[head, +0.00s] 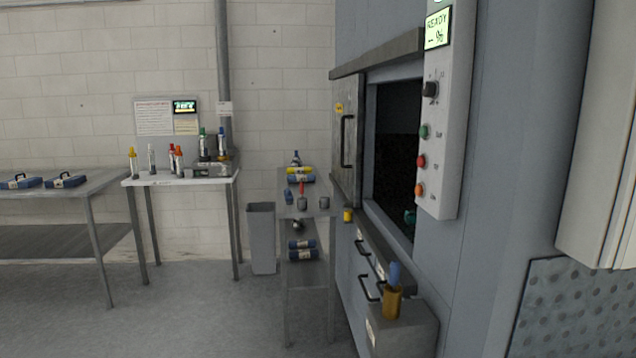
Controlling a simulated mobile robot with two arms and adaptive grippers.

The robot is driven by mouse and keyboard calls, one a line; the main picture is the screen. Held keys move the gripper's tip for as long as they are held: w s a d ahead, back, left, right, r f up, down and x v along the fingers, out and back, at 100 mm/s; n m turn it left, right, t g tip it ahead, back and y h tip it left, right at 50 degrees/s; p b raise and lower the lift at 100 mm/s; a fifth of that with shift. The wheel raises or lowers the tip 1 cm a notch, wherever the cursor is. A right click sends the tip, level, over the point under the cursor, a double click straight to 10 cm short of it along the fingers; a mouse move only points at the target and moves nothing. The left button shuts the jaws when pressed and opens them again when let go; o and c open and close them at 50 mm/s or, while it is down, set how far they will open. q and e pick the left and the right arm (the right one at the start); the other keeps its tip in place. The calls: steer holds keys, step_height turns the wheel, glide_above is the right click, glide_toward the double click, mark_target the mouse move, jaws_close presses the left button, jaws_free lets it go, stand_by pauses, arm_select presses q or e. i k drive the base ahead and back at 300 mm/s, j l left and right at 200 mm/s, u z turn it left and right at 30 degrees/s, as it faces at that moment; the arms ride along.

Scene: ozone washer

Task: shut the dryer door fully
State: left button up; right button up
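The grey dryer door (340,165) is on the large grey-blue machine at the centre right. It stands to the left of the dark opening (398,140), under a thick top rail (378,53), and leaves the opening uncovered. A black vertical handle (346,142) and a small yellow sticker (339,109) are on the door. A small greenish thing (410,215) shows low in the opening; the rest of the inside is too dark to make out. Neither of my grippers is in view.
A control panel (440,150) with a display reading READY is right of the opening. Black-handled drawers (371,288) and a grey box (403,325) jut out below. A narrow shelf rack (305,275) stands left of the machine. The floor (190,315) at front left is clear.

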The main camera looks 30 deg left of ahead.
mark_target(348, 91)
steer(key=i+j+u, duration=0.2)
steer(key=i+j, duration=0.15)
steer(key=i+j+u, duration=0.2)
steer(key=i, duration=0.35)
steer(key=i+j+u, duration=0.15)
steer(key=i, duration=0.35)
steer(key=i+j+u, duration=0.2)
steer(key=i, duration=0.3)
steer(key=i+j, duration=0.1)
steer(key=j+z, duration=0.05)
